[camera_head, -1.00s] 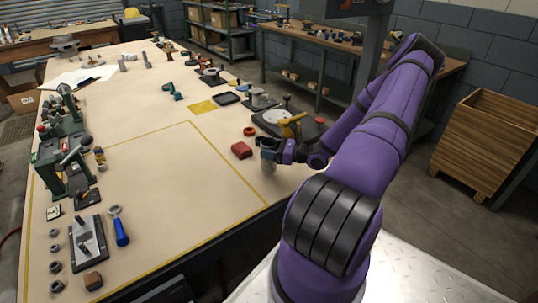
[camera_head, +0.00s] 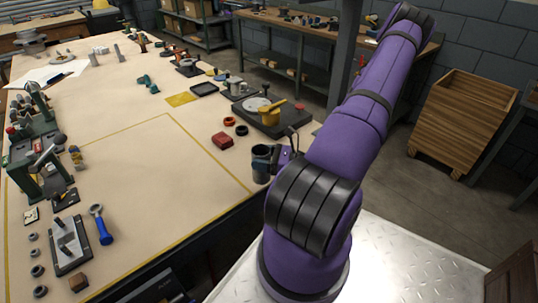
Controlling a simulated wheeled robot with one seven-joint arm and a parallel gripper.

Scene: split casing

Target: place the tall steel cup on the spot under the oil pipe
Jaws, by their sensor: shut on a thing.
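My gripper (camera_head: 265,156) is at the table's right front edge, partly hidden behind my own arm. It is shut on a grey, upright, cup-like cylinder (camera_head: 261,172), which looks like the tall steel cup. I cannot tell whether its base touches the table. Another small grey cylinder (camera_head: 236,86) stands farther back, by a dark plate. I cannot make out for certain which thing is the oil pipe or the spot under it.
Green machines (camera_head: 38,160) line the left side. The yellow-outlined middle of the table (camera_head: 150,180) is clear. A wooden crate (camera_head: 462,120) stands at right.

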